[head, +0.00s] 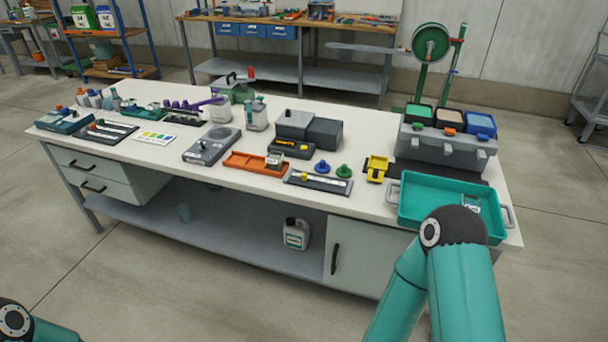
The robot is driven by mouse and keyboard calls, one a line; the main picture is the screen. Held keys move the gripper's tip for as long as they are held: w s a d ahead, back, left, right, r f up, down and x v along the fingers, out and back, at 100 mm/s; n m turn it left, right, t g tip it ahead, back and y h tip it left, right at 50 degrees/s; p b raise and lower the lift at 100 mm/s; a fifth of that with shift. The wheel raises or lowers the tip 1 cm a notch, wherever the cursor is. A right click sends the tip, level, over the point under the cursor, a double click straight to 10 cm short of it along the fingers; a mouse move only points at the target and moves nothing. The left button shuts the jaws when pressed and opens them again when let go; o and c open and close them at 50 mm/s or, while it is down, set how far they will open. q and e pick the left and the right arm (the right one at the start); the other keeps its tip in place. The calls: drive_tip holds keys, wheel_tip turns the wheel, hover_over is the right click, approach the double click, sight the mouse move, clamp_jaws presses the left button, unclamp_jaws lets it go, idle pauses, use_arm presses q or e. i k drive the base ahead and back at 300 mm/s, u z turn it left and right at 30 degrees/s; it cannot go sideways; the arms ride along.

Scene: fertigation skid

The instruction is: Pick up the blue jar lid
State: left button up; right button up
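A small round blue piece with a raised knob, which looks like the blue jar lid (322,168), rests on the white tabletop near the middle of the bench. A similar green lid (343,171) sits just to its right, close beside it. Neither gripper is in view. Only a teal link of my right arm shows at the bottom right, in front of the bench, and a small part of my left arm at the bottom left corner.
A dark tray with a ruler-like strip (318,182) lies in front of the lids. An orange tray (256,163) is to their left, a yellow holder (376,168) to their right. Dark grey boxes (323,133) stand behind. A teal tray (412,208) sits at the right end.

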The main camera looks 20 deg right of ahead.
sight(322, 167)
drive_tip(key=z, duration=0.15)
drive_tip(key=i, duration=0.9)
drive_tip(key=u, duration=0.2)
drive_tip(key=k, duration=0.9)
drive_tip(key=z, duration=0.2)
drive_tip(key=i, duration=0.5)
